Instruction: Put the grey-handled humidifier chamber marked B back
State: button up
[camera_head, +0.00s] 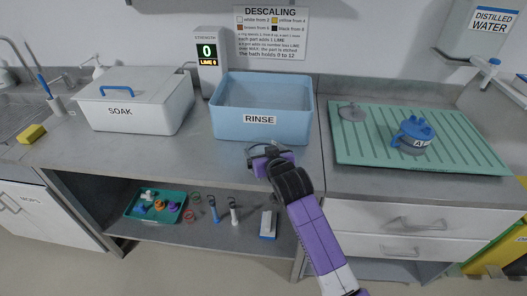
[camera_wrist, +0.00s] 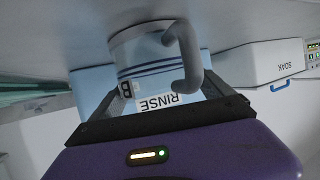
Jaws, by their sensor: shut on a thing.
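The humidifier chamber marked B shows in the wrist view (camera_wrist: 140,55), a clear-grey cylinder with dark bands, a curved grey handle (camera_wrist: 187,60) and a "B" label. My gripper (camera_wrist: 165,92) is shut on it. In the head view my gripper (camera_head: 268,158) is in front of the RINSE tub, at the counter's front edge; the chamber (camera_head: 262,147) is mostly hidden there by my gripper. The chamber marked A (camera_head: 412,136), with a blue handle, stands on the green drainage mat (camera_head: 450,150) at the right. A flat grey disc (camera_head: 351,113) lies at the mat's back left.
The blue RINSE tub (camera_head: 262,98) stands mid-counter, with the lidded white SOAK box (camera_head: 140,112) to its left. A strength display (camera_head: 208,58) reads 0, LIME 0. A teal tray (camera_head: 157,205) and brushes lie on the lower shelf. The mat's front left is clear.

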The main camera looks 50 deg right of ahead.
jog(key=o, duration=1.7)
jog(key=shift+f, duration=0.15)
jog(key=shift+o, duration=0.2)
